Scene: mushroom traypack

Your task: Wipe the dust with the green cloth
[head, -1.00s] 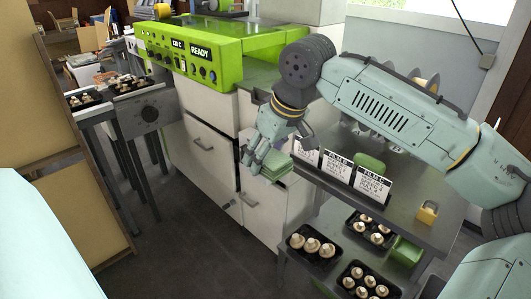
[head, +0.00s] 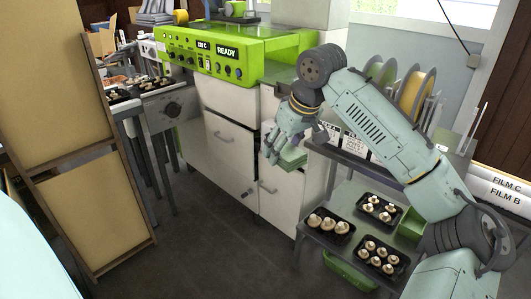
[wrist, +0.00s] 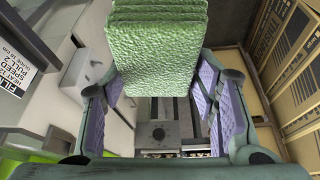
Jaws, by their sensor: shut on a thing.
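The green cloth (head: 293,158) is a folded, thick pad held in my gripper (head: 281,148). In the head view it hangs beside the front left of the metal cart, in front of the white drawers. In the wrist view the cloth (wrist: 158,60) fills the upper middle, with the purple-padded fingers on both sides of it. The gripper is shut on the cloth, which appears clear of any surface. I cannot make out any dust in either view.
The green machine (head: 200,66) reading READY stands on white drawers (head: 228,143). Mushroom trays (head: 328,232) lie on the cart's lower shelf. Film spools (head: 418,92) and label cards (head: 355,147) are at its top. A tan cabinet (head: 50,80) stands left. Dark floor is free between.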

